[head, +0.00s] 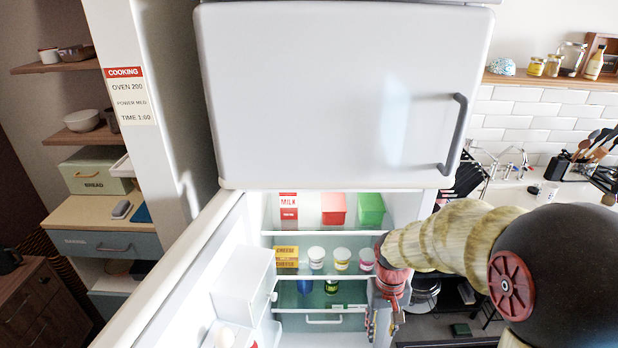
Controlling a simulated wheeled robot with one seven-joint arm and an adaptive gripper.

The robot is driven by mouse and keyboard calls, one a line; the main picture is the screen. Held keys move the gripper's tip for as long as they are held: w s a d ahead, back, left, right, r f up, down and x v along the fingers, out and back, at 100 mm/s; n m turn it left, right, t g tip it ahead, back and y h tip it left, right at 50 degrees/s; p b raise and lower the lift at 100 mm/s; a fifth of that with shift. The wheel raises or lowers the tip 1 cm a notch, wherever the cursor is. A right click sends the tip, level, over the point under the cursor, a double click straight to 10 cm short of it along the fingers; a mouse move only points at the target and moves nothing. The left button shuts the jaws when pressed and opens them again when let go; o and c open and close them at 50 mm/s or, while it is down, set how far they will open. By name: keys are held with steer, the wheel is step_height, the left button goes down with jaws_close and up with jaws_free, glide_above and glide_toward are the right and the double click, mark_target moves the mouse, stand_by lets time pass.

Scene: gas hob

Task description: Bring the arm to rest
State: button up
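My arm (450,238) reaches in from the right with a pale patterned sleeve. My gripper (383,325) hangs with its fingers pointing down at the right side of the open lower fridge compartment. Its two fingers look apart, and I see nothing held between them. The lower fridge door (165,280) stands open toward the left.
The upper fridge door (330,90) is shut. Inside, a milk carton (288,207), a cheese box (286,257) and several tubs and boxes stand on the shelves. A counter with utensils (590,150) is at the right. Wall shelves (60,64) and a bread box (95,172) are at the left.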

steer(key=s+r+t+p, duration=0.1)
steer(key=s+r+t, duration=0.2)
steer(key=s+r, duration=0.5)
steer(key=s+r+t+p, duration=0.1)
steer(key=s+r+t, duration=0.2)
steer(key=s+r, duration=0.6)
step_height(320, 180, up, 6)
steer(key=shift+d+r, duration=0.2)
steer(key=shift+r, duration=0.05)
steer(key=shift+c, duration=0.2)
